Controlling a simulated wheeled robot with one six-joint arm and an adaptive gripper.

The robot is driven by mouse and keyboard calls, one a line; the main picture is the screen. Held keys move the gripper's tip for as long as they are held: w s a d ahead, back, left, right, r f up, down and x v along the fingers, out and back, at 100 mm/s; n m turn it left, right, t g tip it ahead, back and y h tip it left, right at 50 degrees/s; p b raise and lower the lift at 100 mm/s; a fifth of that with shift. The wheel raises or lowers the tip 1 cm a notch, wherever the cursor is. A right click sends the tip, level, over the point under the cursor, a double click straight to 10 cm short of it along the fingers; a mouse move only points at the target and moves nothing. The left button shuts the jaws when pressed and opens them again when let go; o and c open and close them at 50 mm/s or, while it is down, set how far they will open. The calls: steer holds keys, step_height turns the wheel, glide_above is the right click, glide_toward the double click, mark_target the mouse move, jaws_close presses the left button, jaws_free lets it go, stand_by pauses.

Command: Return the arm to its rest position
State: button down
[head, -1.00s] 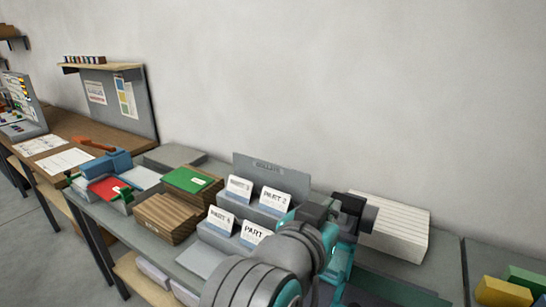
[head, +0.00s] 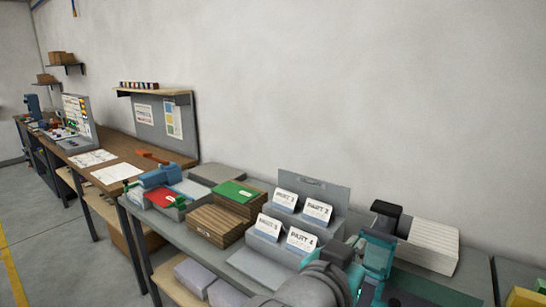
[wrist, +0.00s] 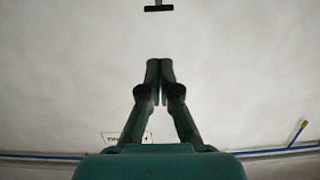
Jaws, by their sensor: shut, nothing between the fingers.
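My gripper (wrist: 160,64) is in the middle of the wrist view. Its two dark fingers meet at the tips with nothing between them. It points toward a plain pale surface, with no object close to it. In the head view my grey and teal arm (head: 376,256) is folded at the lower right, over the grey bench. I cannot make out the fingertips there.
On the grey bench stand a card holder (head: 314,188) with several part cards, brown boxes (head: 222,226), a green folder (head: 235,192), a blue device (head: 160,176) and a white ridged stack (head: 432,240) beside my arm. A wooden bench (head: 125,152) is further left.

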step_height(320, 180, down, 16)
steer(key=d+n+t+y, duration=0.2)
steer(key=n+t+y, duration=0.1)
steer(key=n, duration=0.4)
steer(key=s+d+f+n+y, duration=0.1)
steer(key=s+f+n+y, duration=0.1)
steer(key=s+f, duration=0.35)
steer(key=s+f+n+y, duration=0.2)
steer(key=f, duration=0.6)
steer(key=s+d+f+g+y, duration=0.1)
steer(key=s+f, duration=0.2)
steer(key=s, duration=0.4)
steer(key=s+f+y, duration=0.2)
steer(key=s+f, duration=0.2)
steer(key=s, duration=0.3)
steer(key=s+d+r+m+h, duration=0.1)
steer(key=s+d+r+m, duration=0.1)
steer(key=s, duration=1.2)
steer(key=shift+s+m, duration=0.35)
steer(key=shift+m, duration=0.55)
